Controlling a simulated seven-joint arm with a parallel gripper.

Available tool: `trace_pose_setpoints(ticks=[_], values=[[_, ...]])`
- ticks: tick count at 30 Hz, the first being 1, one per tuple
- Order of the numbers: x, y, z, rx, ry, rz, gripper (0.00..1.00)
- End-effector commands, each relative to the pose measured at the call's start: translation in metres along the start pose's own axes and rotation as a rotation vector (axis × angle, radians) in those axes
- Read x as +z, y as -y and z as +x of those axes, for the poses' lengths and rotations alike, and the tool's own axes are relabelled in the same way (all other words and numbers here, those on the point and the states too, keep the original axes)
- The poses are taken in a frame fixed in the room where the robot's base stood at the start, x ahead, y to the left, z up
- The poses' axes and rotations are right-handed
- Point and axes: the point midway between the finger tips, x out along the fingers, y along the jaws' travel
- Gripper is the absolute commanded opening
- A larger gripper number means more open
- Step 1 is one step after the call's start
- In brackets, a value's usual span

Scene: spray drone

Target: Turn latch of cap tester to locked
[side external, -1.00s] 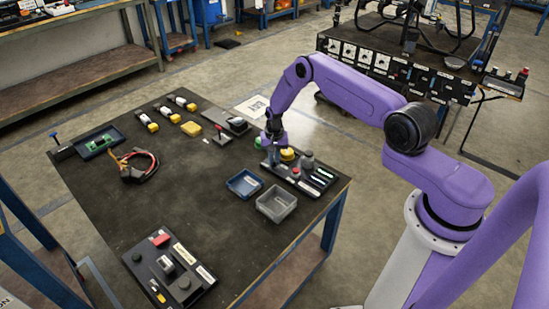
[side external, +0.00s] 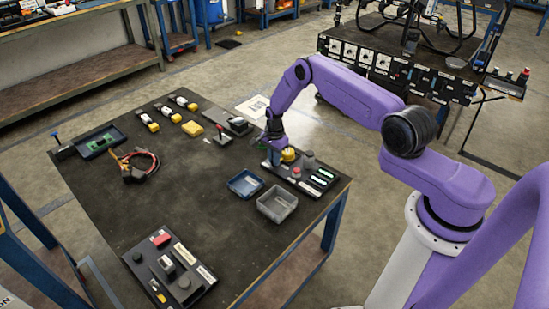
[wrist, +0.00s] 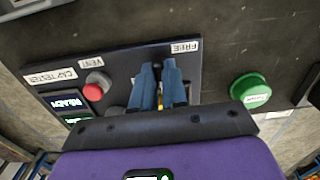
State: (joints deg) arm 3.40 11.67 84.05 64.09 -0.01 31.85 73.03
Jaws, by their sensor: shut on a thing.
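The cap tester (wrist: 120,75) is a dark panel with white labels, including "CAP TESTER", "VENT" and "FREE", and a lit "READY" display. In the side view the cap tester (side external: 318,182) sits at the table's right corner. My gripper (wrist: 161,68) points down at the panel beside the "FREE" label, its blue fingers close together. It is shut on the latch, which the fingers mostly hide, so its angle cannot be told. A bit of yellow shows between the fingers. In the side view my gripper (side external: 272,162) is at the panel's far left end.
A red button (wrist: 97,86) is on the panel near the fingers. A blue tray (side external: 245,183) and a grey bin (side external: 277,204) stand close by. The middle of the table (side external: 190,190) is clear.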

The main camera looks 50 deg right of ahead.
Motion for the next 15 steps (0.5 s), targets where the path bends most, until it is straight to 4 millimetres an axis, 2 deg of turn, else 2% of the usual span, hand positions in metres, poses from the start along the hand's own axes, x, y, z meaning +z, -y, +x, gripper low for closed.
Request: trace_pose_setpoints(ticks=[15], values=[[0.0019,-0.0004,0.0005,0.003,0.002,0.052,0.0]])
